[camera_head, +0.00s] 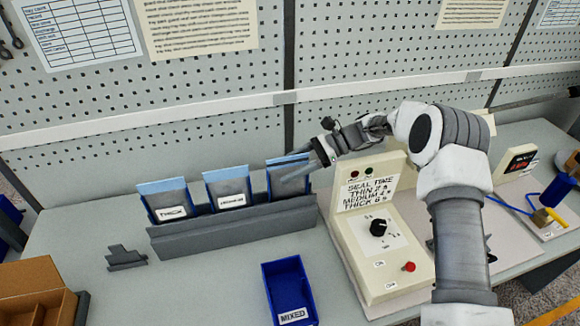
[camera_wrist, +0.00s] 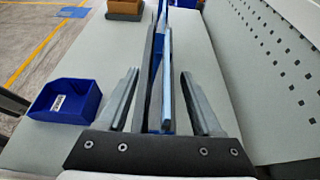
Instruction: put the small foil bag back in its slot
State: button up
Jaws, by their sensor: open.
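The small foil bag (camera_head: 285,184), grey with a blue top band, stands upright at the right end of the dark grey rack (camera_head: 235,229). Its lower edge is hidden behind the rack front, and my gripper covers part of it. My gripper (camera_head: 312,160) reaches in from the right at the bag's upper part. In the wrist view my gripper (camera_wrist: 158,74) is open. Thin upright, edge-on pieces stand between its fingers, one of them a blue-edged bag (camera_wrist: 168,80). Gaps show beside both fingers. I cannot tell whether the bag rests fully in the slot.
Two more foil bags, labelled THICK (camera_head: 170,202) and, less legibly, another (camera_head: 230,189), stand in the rack. A blue MIXED bin (camera_head: 272,275) is in front. A sealer box (camera_head: 352,230) stands right. A pegboard wall (camera_head: 200,90) rises behind.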

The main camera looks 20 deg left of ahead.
jog(key=shift+d+f, duration=0.15)
jog(key=b+v, duration=0.2)
jog(key=v, duration=1.5)
jog(key=shift+r, duration=0.25)
jog(key=shift+w, duration=0.15)
